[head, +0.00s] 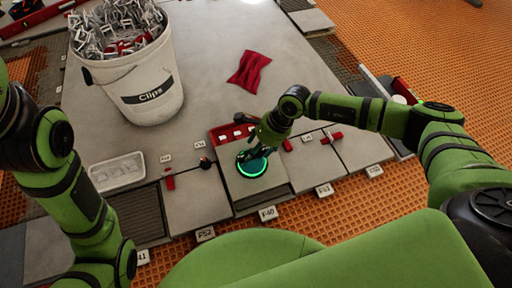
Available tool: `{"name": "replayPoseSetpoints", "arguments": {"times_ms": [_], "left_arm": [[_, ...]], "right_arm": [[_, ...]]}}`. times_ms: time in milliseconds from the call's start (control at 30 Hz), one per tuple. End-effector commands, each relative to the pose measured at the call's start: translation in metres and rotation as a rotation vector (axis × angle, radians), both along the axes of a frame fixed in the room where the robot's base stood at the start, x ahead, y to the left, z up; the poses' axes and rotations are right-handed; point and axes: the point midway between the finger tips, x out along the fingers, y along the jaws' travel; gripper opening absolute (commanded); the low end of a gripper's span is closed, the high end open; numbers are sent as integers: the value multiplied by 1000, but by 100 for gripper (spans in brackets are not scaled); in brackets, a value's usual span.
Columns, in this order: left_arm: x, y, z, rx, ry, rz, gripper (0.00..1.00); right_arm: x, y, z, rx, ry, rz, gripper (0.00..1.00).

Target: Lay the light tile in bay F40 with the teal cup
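The teal cup (252,168), a round disc with a glowing green rim, sits on the light tile (274,175) in front of me. The tile is at bay F40, behind the F40 label (268,213). A dark ribbed strip of the bay shows along the tile's near edge. My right gripper (258,152) is over the cup from above and appears shut on its handle; the fingers are small and partly hidden. My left arm stands at the left side, and its gripper is not in view.
A white bucket marked Clips (150,95) stands behind left. A red tray (222,135) lies just behind the cup. Red clips (170,180) sit at tile joints. A white tray (117,172) is at left, a red cloth (249,70) farther back. Grey tiles flank the bay.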

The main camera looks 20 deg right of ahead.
Motion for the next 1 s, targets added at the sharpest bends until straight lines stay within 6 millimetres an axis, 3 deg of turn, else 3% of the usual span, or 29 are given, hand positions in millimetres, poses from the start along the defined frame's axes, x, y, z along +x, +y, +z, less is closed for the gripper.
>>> {"name": "replayPoseSetpoints", "arguments": {"times_ms": [100, 300, 733, 767, 900, 1000], "left_arm": [[-9, -1, -6, -1, -29, -2, 0], [-14, -3, -15, -1, -35, -7, 0], [-15, -5, -16, 0, -33, -9, 0], [-15, -5, -16, 0, -33, -9, 0], [-15, -5, -16, 0, -33, -9, 0], [-15, -5, -16, 0, -33, -9, 0]], "right_arm": [[1, 8, -23, 2, 2, -1, 61], [5, 19, -45, 3, 1, -2, 61], [6, 22, -51, 3, 1, -5, 61], [6, 22, -51, 3, 1, -5, 53], [6, 22, -52, 4, 2, -5, 0], [6, 22, -52, 4, 2, -5, 0]]}}
